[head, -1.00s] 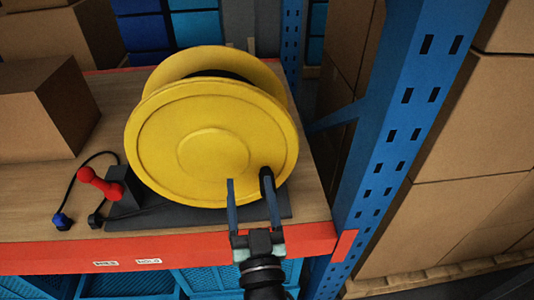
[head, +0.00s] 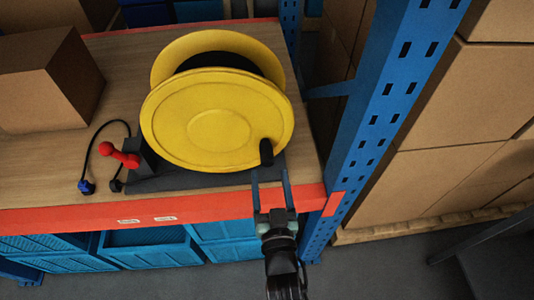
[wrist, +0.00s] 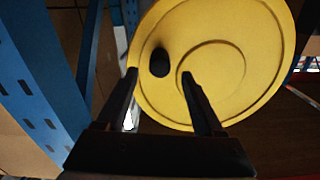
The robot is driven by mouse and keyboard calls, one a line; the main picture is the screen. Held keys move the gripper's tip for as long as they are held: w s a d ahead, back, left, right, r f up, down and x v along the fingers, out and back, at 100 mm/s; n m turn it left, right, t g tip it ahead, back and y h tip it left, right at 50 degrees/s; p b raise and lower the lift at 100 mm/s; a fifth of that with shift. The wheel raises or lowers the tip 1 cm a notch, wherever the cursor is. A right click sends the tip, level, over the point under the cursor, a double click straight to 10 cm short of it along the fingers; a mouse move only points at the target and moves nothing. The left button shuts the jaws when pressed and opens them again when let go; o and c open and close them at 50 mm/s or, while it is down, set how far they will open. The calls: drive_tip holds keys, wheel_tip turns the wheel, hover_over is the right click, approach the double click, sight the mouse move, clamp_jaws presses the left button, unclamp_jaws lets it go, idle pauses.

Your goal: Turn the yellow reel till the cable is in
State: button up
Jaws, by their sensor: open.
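The yellow reel (head: 218,125) stands on a dark base on the wooden shelf, with dark cable wound between its two flanges. A black crank knob (head: 266,151) sticks out of its front face at the lower right. The knob also shows in the wrist view (wrist: 159,62). My gripper (head: 270,174) is open and empty, just short of the knob, with its fingers pointing at the reel. In the wrist view the knob lies beyond and between the two fingertips (wrist: 160,74). A length of black cable (head: 99,137) runs out on the shelf at left to a blue plug (head: 86,187).
A red-handled lever (head: 121,155) sits left of the reel on its base. A cardboard box (head: 45,80) stands on the shelf at left. A blue upright (head: 385,110) rises close on the right. Blue crates (head: 150,248) are below the orange shelf edge (head: 60,220).

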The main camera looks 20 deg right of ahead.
sight(268, 165)
drive_tip(key=x, duration=0.6)
drive_tip(key=shift+w+p, duration=0.25)
drive_tip(key=shift+p, duration=0.1)
clamp_jaws()
idle(1.1)
